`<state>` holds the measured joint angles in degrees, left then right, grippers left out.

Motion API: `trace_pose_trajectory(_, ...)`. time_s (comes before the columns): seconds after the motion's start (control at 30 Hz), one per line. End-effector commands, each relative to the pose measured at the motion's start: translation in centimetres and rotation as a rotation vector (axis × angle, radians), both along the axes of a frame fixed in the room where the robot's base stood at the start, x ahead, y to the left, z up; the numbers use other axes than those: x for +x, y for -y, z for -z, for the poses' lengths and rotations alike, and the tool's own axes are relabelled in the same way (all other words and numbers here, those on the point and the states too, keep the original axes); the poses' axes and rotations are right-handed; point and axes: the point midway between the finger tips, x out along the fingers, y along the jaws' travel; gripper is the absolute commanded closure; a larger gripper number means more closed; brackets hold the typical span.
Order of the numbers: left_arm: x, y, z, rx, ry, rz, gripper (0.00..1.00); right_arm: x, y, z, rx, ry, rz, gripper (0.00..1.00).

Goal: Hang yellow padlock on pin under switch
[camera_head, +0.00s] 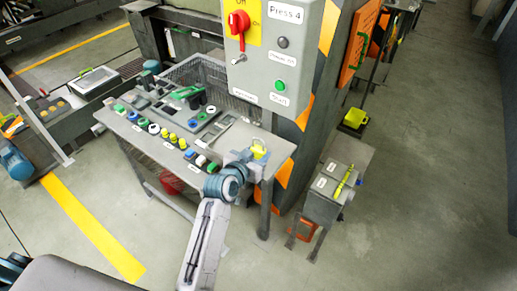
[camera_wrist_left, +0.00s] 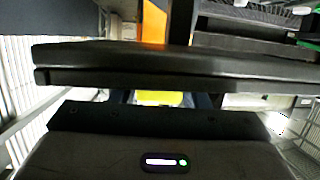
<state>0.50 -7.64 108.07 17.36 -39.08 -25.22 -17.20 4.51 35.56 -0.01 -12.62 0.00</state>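The yellow padlock (camera_head: 259,152) is upright at the right end of the grey table, its shackle up. My left gripper (camera_head: 250,160) is at the padlock, its fingers around or right beside the body. In the left wrist view, part of the yellow padlock (camera_wrist_left: 158,98) fills the middle of the narrow gap between the dark finger bars (camera_wrist_left: 160,92). Whether they press on it cannot be told. The red switch (camera_head: 239,22) is on a yellow plate on the grey control box. A small metal pin (camera_head: 238,59) sticks out below it. My right gripper is not in view.
The table (camera_head: 272,139) carries rows of coloured buttons (camera_head: 172,137) and a wire basket (camera_head: 213,75) behind. The grey control box (camera_head: 275,65) overhangs its back right. A stand with a yellow-green tool (camera_head: 344,181) and another yellow object (camera_head: 355,117) are to the right.

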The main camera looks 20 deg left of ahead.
Motion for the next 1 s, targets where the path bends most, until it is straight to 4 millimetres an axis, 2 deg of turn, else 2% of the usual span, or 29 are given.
trace_pose_trajectory(0.27, -0.1, -0.1, -0.3, 0.000, 0.000, 0.000, 0.78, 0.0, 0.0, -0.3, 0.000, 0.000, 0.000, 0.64)
trace_pose_trajectory(1.0, -2.2, -0.8, -4.1, 0.000, 0.000, 0.000, 0.79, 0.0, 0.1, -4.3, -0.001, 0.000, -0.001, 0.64)
